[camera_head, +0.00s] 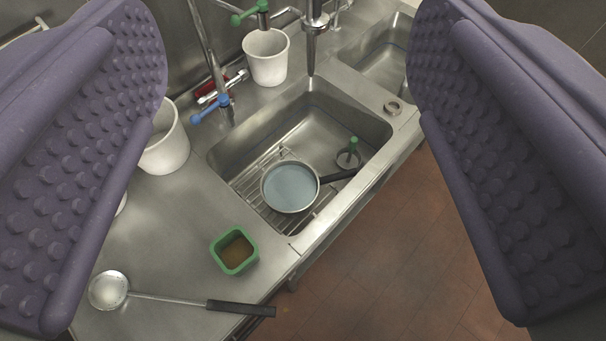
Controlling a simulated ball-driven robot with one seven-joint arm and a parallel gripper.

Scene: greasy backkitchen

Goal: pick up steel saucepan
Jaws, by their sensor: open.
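The steel saucepan (290,187) sits in the near steel sink basin, on a wire rack. It holds pale bluish liquid, and its dark handle (338,175) points right toward the basin's front wall. My gripper (292,180) shows as two purple, studded fingers at the left and right edges of the view. The fingers are wide open with nothing between them close by. The saucepan lies well beyond them, between them in the picture, and is not touched.
The faucet spout (312,45) hangs over the basin's far end. White buckets (266,57) line the back. A green square container (235,251) and a skimmer (165,297) lie on the counter.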

